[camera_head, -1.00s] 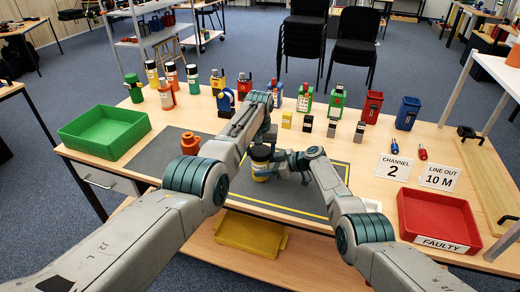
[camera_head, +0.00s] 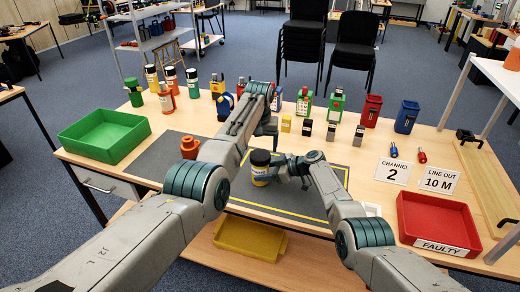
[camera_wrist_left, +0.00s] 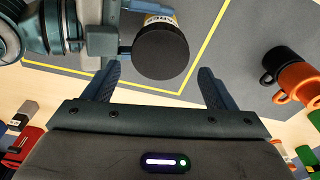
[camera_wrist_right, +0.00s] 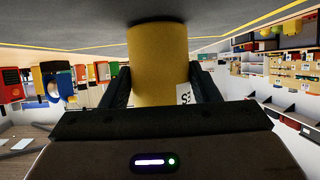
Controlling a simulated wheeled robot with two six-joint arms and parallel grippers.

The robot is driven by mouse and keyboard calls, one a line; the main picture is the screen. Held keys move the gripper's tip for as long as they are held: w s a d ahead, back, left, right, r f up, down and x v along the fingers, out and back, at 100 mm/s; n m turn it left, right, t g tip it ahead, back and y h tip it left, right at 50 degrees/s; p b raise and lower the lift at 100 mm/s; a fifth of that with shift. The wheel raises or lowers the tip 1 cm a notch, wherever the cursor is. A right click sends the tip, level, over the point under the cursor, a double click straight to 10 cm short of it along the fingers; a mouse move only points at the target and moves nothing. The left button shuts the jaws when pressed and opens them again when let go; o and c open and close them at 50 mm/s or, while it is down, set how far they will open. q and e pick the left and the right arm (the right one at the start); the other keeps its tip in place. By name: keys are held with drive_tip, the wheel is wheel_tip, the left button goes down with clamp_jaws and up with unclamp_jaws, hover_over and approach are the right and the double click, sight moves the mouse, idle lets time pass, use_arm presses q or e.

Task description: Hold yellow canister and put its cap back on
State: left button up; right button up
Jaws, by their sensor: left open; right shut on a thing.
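The yellow canister (camera_head: 262,178) stands upright over the grey mat, with its black cap (camera_head: 260,157) on top. My right gripper (camera_head: 283,168) is shut on the canister's side; the right wrist view shows the yellow body (camera_wrist_right: 158,60) between its fingers. My left gripper (camera_head: 268,128) is open and empty, above and beyond the canister. In the left wrist view the round black cap (camera_wrist_left: 160,53) shows from above, between and just past the spread fingers (camera_wrist_left: 160,82), apart from them. Whether the cap is fully seated is hard to tell.
A green tray (camera_head: 75,130) is at the left and a red tray (camera_head: 408,215) at the right. Several containers stand along the back edge. An orange cup-like thing (camera_head: 190,146) is left of my left arm. The yellow-outlined mat (camera_head: 310,200) is clear in front.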

sight(260, 155)
use_arm(q)
drive_tip(key=shift+r, duration=0.55)
use_arm(e)
drive_tip(key=shift+r, duration=0.1)
drive_tip(key=o, duration=1.2)
drive_tip(key=shift+c, duration=0.2)
use_arm(q)
drive_tip(key=shift+r, duration=0.1)
use_arm(e)
drive_tip(key=shift+d, duration=0.1)
use_arm(q)
drive_tip(key=shift+r+p, duration=1.25)
drive_tip(key=shift+p, duration=0.15)
use_arm(e)
drive_tip(key=shift+v, duration=1.85)
use_arm(q)
drive_tip(key=shift+r+p, duration=1.2)
use_arm(e)
drive_tip(key=shift+v, duration=2.6)
